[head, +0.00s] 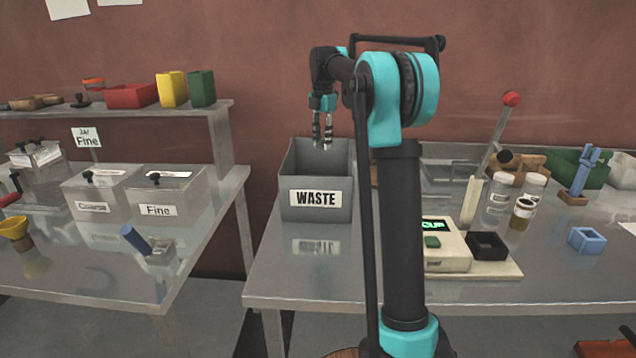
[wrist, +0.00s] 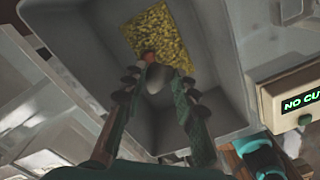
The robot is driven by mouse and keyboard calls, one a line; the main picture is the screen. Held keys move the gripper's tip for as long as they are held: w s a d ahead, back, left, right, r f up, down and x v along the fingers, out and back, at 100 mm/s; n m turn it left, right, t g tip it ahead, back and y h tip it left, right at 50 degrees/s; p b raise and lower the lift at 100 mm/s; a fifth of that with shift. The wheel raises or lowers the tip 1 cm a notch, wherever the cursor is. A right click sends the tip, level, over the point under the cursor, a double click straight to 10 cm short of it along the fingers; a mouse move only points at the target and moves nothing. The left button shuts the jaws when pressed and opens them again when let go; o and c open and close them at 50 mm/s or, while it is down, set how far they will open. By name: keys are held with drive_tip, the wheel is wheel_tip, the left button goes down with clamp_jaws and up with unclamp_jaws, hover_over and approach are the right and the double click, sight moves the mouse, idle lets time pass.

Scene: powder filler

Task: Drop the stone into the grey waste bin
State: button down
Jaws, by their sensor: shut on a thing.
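The grey waste bin (head: 300,214) stands on the right-hand table, with a WASTE label on its front. In the head view my gripper (head: 322,141) points down over the bin's opening. In the wrist view the grey bin (wrist: 218,70) lies below my gripper (wrist: 157,85), with yellow grainy material (wrist: 163,35) on its floor. My gripper is shut on the stone (wrist: 157,82), a small grey-brown lump between the fingertips. A small reddish thing (wrist: 149,57) shows just beyond the stone; I cannot tell what it is. The stone cannot be made out in the head view.
A scale (head: 445,255) with a lever and a black square cup (head: 488,246) stands right of the bin. Clear jars (head: 500,200) stand behind them. Coarse and Fine boxes (head: 165,195) stand on the left table, across a gap. The table in front of the bin is bare.

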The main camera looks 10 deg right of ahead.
drive_tip(key=shift+f, duration=0.9)
drive_tip(key=c, duration=1.1)
unclamp_jaws()
drive_tip(key=shift+r, duration=0.1)
wheel_tip(320, 180, up, 11)
drive_tip(key=shift+f, duration=0.15)
drive_tip(key=shift+r, duration=0.55)
drive_tip(key=shift+s, duration=0.1)
